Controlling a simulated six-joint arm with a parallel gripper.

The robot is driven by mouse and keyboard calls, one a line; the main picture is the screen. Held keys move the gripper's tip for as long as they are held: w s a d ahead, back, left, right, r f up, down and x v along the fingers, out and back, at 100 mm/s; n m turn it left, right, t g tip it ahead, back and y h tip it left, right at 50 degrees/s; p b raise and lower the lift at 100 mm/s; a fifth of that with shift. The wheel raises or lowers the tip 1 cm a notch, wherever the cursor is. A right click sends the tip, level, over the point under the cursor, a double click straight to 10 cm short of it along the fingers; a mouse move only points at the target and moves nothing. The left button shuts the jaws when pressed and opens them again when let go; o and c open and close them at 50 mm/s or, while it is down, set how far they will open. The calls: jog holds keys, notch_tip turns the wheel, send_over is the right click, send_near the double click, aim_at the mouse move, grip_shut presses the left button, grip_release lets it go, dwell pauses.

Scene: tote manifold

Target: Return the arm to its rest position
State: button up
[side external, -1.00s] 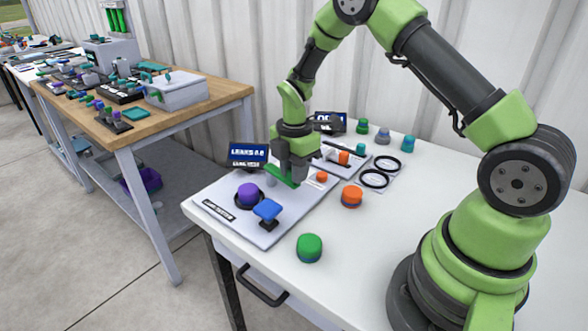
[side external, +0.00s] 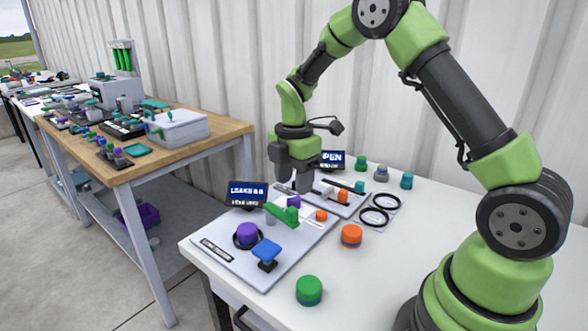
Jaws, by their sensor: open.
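My arm is green and dark grey and arches over the white table (side external: 420,225). My gripper (side external: 293,186) is open and points down above the back part of the light board (side external: 215,237), near the second small board. No object shows between its fingers. Just below and in front of it are a green handle (side external: 291,214) and a small purple part (side external: 293,201) on the board. The gripper appears apart from both, above them. What lies directly behind the fingers is hidden.
A purple knob (side external: 246,232) and a blue valve (side external: 266,251) stand on the board. A "LEAKS" display (side external: 247,194) stands behind it. Loose orange (side external: 351,235) and green (side external: 309,290) caps and black rings (side external: 374,216) lie to the right. The wooden bench (side external: 205,149) stands left.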

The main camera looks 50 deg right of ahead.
jog(key=shift+r, duration=1.3)
jog(key=shift+r, duration=0.1)
jog(key=s+a+r+m+t, duration=0.4)
jog(key=s+a+r+m, duration=0.2)
jog(key=s+r+m, duration=0.55)
jog(key=s+a+r+m+t+y, duration=0.2)
jog(key=s+a+r+m+t, duration=0.1)
jog(key=s+m, duration=0.5)
jog(key=shift+s+a+m, duration=0.3)
jog(key=shift+s+m, duration=0.05)
